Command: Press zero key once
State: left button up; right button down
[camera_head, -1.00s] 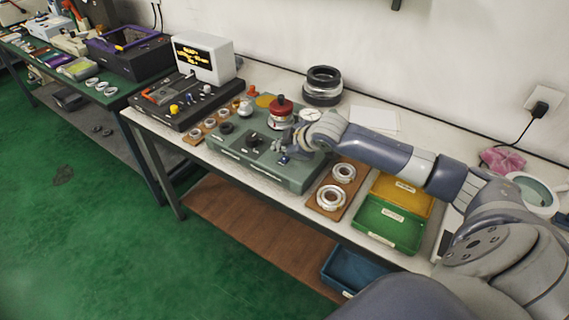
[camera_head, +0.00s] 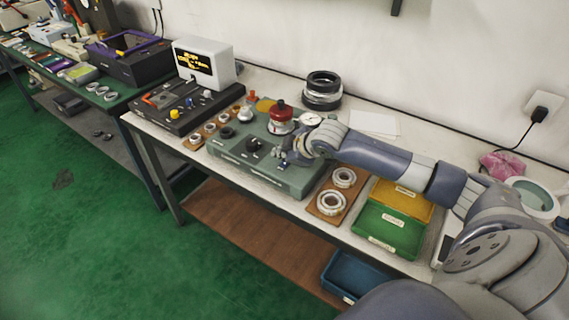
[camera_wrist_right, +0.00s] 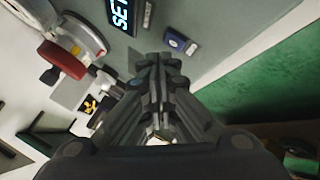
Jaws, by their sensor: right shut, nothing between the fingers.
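The grey-green gauge station (camera_head: 232,163) stands on the bench with a red-topped part (camera_head: 281,117), a dial gauge (camera_head: 311,119) and a black knob (camera_head: 254,144). My right gripper (camera_head: 284,158) is low over its front right part, fingers shut and empty. In the right wrist view the shut fingers (camera_wrist_right: 158,66) point toward a small blue key (camera_wrist_right: 176,41) with a pale marking I cannot read. A grey block (camera_wrist_right: 192,49) sits beside it. The fingertips appear just short of the key; contact cannot be told. A display (camera_wrist_right: 119,14) shows "SET". My left gripper is out of view.
A wooden board with bearing rings (camera_head: 344,177) and yellow (camera_head: 399,203) and green (camera_head: 390,230) trays lie right of the station. Black rings (camera_head: 322,91) are stacked behind.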

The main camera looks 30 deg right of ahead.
aim_at(283, 166)
jog(key=shift+f, duration=0.1)
dwell(0.4)
jog(key=shift+f, duration=0.35)
jog(key=shift+f, duration=0.35)
dwell(0.7)
jog(key=shift+r+p, duration=0.1)
jog(key=shift+p, duration=0.3)
jog(key=shift+r+p, duration=0.7)
jog(key=shift+p, duration=0.25)
notch_tip(283, 166, up, 5)
jog(key=p, duration=0.5)
jog(key=shift+p, duration=0.3)
